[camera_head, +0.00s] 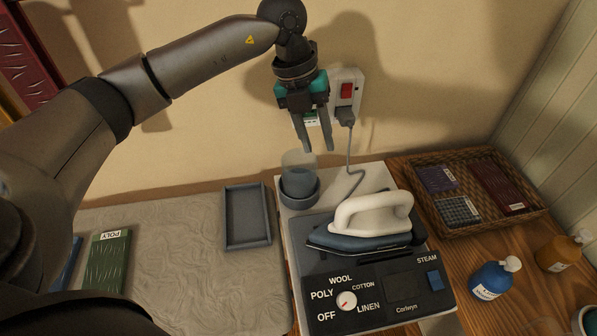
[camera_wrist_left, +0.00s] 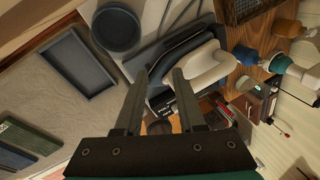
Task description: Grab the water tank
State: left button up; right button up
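The water tank (camera_head: 299,165) is a translucent grey cylinder. It stands upright in a dark round holder (camera_head: 300,193) at the back left of the ironing station. In the left wrist view a dark round shape (camera_wrist_left: 117,30), the tank or its holder from above, lies beyond the fingers. My left gripper (camera_head: 317,143) hangs above and slightly right of the tank, fingers pointing down. Its fingers, also in the left wrist view (camera_wrist_left: 160,95), are apart with nothing between them. The gripper does not touch the tank. My right gripper is not in view.
A white-handled iron (camera_head: 372,215) rests on the station behind the control panel (camera_head: 400,290). A cord runs to the wall socket (camera_head: 346,90) behind my gripper. An empty grey tray (camera_head: 247,216) lies left. A wicker basket (camera_head: 480,225) and bottles (camera_head: 492,280) stand right.

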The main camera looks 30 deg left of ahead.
aim_at(299, 178)
pick_arm(q)
jog(key=a+r+n+y, duration=0.2)
jog(key=a+y, duration=0.1)
jog(key=a, duration=0.5)
jog(key=shift+g, duration=0.3)
jog(key=shift+w+a+f+b, duration=0.1)
jog(key=shift+w+f+b, duration=0.15)
jog(key=shift+f, duration=3.6)
jog(key=shift+w+f+b, duration=0.1)
jog(key=shift+w+f, duration=0.1)
jog(key=shift+f, duration=3.65)
grip_shut()
